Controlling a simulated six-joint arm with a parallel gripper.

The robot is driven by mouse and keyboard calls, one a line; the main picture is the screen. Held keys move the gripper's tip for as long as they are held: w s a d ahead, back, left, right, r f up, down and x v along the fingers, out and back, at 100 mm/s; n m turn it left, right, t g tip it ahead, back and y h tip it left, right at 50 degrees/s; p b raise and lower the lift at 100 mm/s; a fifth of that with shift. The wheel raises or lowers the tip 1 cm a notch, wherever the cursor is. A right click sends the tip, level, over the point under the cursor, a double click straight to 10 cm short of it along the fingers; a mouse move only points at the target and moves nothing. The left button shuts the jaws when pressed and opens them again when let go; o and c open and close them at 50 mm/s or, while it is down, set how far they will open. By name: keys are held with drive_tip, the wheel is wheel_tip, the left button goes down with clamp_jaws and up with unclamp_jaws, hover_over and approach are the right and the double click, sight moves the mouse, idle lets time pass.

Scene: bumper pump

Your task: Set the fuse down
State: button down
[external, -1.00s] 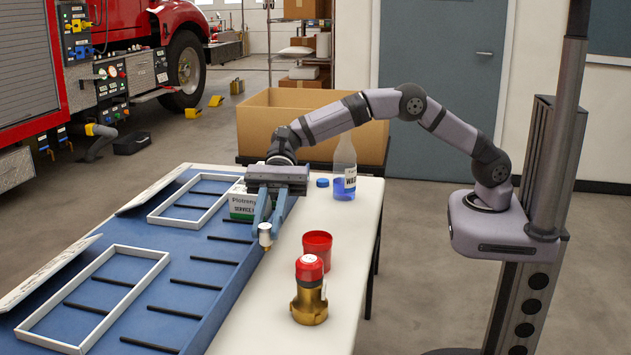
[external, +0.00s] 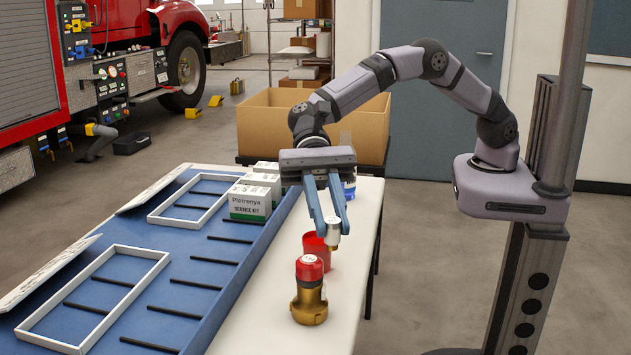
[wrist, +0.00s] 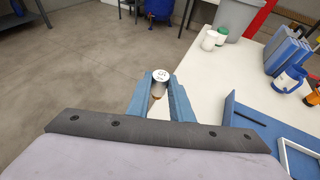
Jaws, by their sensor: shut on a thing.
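The fuse (external: 333,232) is a small white cylinder with a brass-coloured end. My gripper (external: 328,227) is shut on it and holds it in the air, pointing down, in front of the red cup (external: 317,250) in the external view. I cannot tell the exact gap between the fuse and the cup. In the wrist view the fuse (wrist: 159,82) sits between the tips of the blue fingers, its round, printed light end showing.
A brass fitting with a red cap (external: 309,291) stands on the white table (external: 255,332) near the cup. White service kit boxes (external: 249,202) stand on the blue tray (external: 190,260). A blue bottle (external: 349,186) is partly hidden behind my fingers. The table front is clear.

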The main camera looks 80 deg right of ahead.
drive_tip(key=s+d+f+n+g+h+p, duration=0.2)
drive_tip(key=s+d+f+p, duration=0.15)
drive_tip(key=s, duration=0.45)
drive_tip(key=s+d+f+n+g+h+p, duration=0.1)
drive_tip(key=s+d+f+n+g+p, duration=0.25)
drive_tip(key=s, duration=0.35)
drive_tip(key=s+d+f+n+g+h+p, duration=0.1)
drive_tip(key=d+f+n+h, duration=0.3)
drive_tip(key=d, duration=0.6)
drive_tip(key=s+d+f+n+g+h+p, duration=0.2)
drive_tip(key=d+n+h, duration=0.3)
drive_tip(key=d, duration=0.5)
drive_tip(key=w+d+r+n+t+h, duration=0.2)
drive_tip(key=w+d+n+t+h, duration=0.95)
drive_tip(key=d+n+h, duration=0.3)
drive_tip(key=w+a+r+n+t+y, duration=0.1)
drive_tip(key=w+a+n+t+y, duration=0.1)
drive_tip(key=w+n+t, duration=0.4)
drive_tip(key=w+a+r+n+t+y, duration=0.2)
drive_tip(key=w+n+t+y, duration=0.3)
drive_tip(key=w+n+t, duration=0.2)
drive_tip(key=shift+a+n+t, duration=0.4)
drive_tip(key=shift+n, duration=0.2)
